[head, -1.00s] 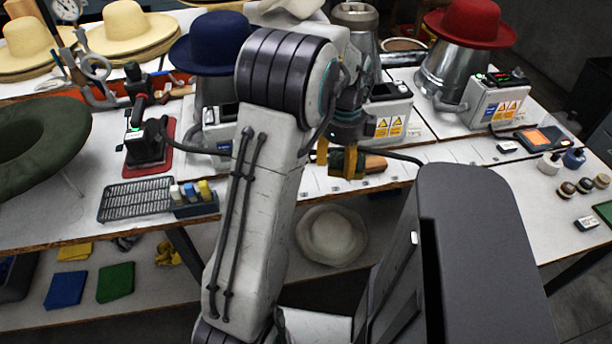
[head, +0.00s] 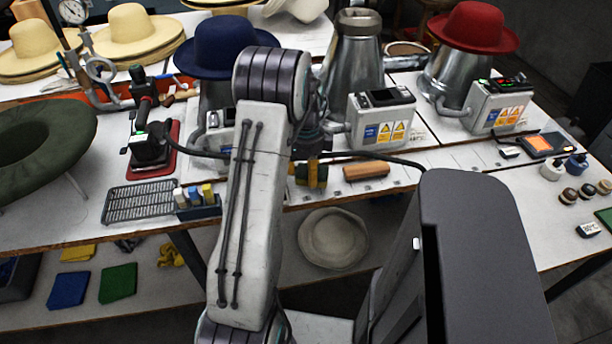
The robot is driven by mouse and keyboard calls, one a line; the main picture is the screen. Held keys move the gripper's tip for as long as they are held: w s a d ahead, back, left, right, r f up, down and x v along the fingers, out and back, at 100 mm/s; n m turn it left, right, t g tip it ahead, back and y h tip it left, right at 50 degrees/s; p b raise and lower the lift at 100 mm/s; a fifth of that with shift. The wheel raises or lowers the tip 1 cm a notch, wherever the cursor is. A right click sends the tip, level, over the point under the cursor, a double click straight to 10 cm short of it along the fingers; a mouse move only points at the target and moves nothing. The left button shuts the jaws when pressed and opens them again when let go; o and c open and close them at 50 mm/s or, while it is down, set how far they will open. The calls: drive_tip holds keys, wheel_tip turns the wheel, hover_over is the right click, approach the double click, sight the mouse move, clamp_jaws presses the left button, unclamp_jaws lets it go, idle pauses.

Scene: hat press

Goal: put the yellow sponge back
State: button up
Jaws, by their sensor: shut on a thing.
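My gripper (head: 313,172) is low over the near edge of the upper worktop, partly behind my own arm. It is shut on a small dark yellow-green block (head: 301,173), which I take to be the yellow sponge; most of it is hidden. I cannot tell whether the block touches the worktop. A small rack (head: 199,212) with white, blue and yellow pieces stands to the left, beside a black grid tray (head: 140,203). Flat yellow (head: 77,252), blue (head: 67,290) and green (head: 117,283) pads lie on the lower shelf.
A brown wooden block (head: 366,172) lies just right of my gripper. Behind stand a control box (head: 382,118) and a blue hat (head: 225,50) on a metal form. A pale hat (head: 333,238) lies below.

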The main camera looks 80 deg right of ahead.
sight(306, 170)
drive_tip(key=shift+f, duration=1)
drive_tip(key=shift+f, duration=0.2)
drive_tip(key=o, duration=1.2)
drive_tip(key=shift+r, duration=0.15)
wheel_tip(306, 170, up, 12)
drive_tip(key=shift+f, duration=0.15)
drive_tip(key=shift+r+p, duration=0.25)
drive_tip(key=shift+p, duration=0.05)
